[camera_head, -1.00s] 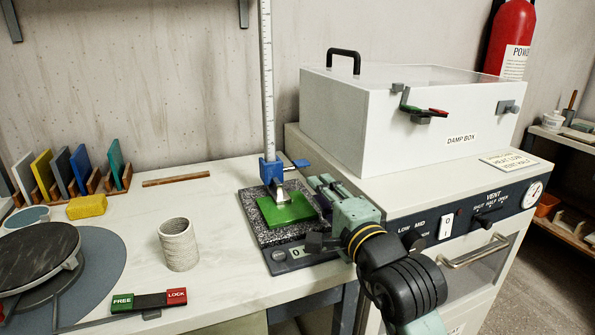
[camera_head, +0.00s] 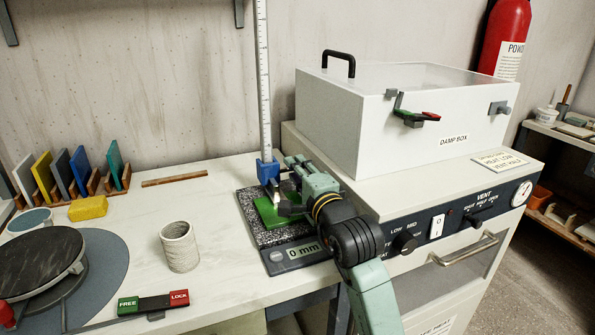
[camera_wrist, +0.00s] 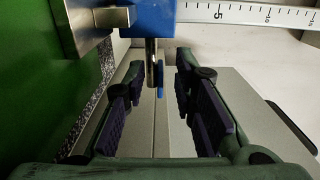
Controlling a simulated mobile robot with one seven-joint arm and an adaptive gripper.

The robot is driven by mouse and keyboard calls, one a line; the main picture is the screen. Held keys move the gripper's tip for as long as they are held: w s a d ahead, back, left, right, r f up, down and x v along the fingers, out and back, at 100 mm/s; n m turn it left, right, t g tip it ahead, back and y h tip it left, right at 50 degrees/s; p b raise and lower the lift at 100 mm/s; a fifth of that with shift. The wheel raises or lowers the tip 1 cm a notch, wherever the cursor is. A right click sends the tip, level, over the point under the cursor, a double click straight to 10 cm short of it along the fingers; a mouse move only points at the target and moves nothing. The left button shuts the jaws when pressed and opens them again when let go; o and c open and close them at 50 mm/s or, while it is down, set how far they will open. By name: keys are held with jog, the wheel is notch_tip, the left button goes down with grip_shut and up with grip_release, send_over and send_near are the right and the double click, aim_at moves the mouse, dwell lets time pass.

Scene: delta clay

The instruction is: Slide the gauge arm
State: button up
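The height gauge has an upright white scale (camera_head: 263,80) with a blue slider (camera_head: 267,170) low on it. In the wrist view the slider (camera_wrist: 165,18) shows at the top, with the metal gauge arm (camera_wrist: 95,28) at its left. A metal rod with a blue end (camera_wrist: 159,78) extends from the slider. My gripper (camera_head: 284,186) is beside the slider. In the wrist view my gripper (camera_wrist: 157,95) is open, with the rod between its fingers and gaps on both sides. A green slab (camera_head: 268,212) lies on the speckled base; my gripper partly hides it.
The gauge's display (camera_head: 300,250) reads 0 mm. The white damp box (camera_head: 400,130) stands close to the right, on a cabinet (camera_head: 365,195). A textured cylinder (camera_head: 180,247) and a FREE/LOCK bar (camera_head: 153,302) are on the table (camera_head: 215,215) to the left.

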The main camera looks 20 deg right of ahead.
grip_shut()
dwell(0.7)
